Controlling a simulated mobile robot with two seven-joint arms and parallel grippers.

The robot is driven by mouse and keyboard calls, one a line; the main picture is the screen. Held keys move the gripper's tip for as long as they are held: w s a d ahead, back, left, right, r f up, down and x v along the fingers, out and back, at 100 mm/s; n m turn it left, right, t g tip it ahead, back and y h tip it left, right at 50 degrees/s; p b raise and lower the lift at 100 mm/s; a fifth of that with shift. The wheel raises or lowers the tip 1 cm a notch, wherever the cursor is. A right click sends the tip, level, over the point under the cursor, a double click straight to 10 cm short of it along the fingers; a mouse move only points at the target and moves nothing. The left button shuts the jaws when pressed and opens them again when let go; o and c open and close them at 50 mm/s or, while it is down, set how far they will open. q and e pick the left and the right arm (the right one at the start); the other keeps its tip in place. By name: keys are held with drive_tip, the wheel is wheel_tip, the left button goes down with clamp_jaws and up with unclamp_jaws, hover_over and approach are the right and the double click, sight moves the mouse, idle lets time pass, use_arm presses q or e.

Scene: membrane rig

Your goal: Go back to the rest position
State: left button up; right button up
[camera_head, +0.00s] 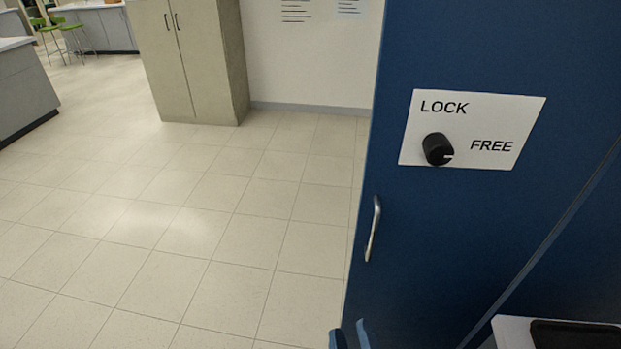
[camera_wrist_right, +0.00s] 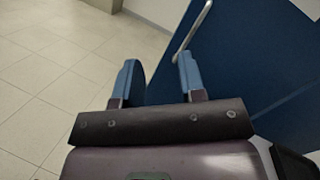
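My right gripper (camera_head: 350,337) shows at the bottom edge of the head view, with only its blue fingertips in sight. In the right wrist view the gripper (camera_wrist_right: 158,78) has its two fingers well apart and nothing between them. The blue cabinet door (camera_head: 455,235) stands to the right of and beyond the fingers. Its silver handle (camera_head: 373,229) is above the gripper in the head view; it also shows in the wrist view (camera_wrist_right: 192,27), clear of the fingers. My left gripper is not in view.
A white LOCK/FREE label (camera_head: 495,122) carries a black knob (camera_head: 437,149), its white mark towards FREE. Tiled floor (camera_head: 170,240) lies open to the left. A beige cupboard (camera_head: 190,60), a grey counter (camera_head: 22,90) and green stools (camera_head: 68,30) stand farther back.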

drive_tip(key=w+d+f+n+g+y, duration=0.15)
drive_tip(key=f+n, duration=0.35)
drive_tip(key=n, duration=0.6)
drive_tip(key=s+d+f+n+g+y, duration=0.1)
drive_tip(key=d+f+n+g+y, duration=0.3)
drive_tip(key=n, duration=0.8)
drive_tip(key=d+f+n+g+h, duration=0.1)
drive_tip(key=d+f+n+h, duration=0.4)
drive_tip(key=d, duration=1.1)
wheel_tip(320, 180, down, 5)
drive_tip(key=h, duration=0.3)
drive_tip(key=shift+f+n+g, duration=0.15)
drive_tip(key=shift+n+g, duration=0.2)
drive_tip(key=shift+n, duration=0.05)
drive_tip(key=shift+s+a, duration=0.1)
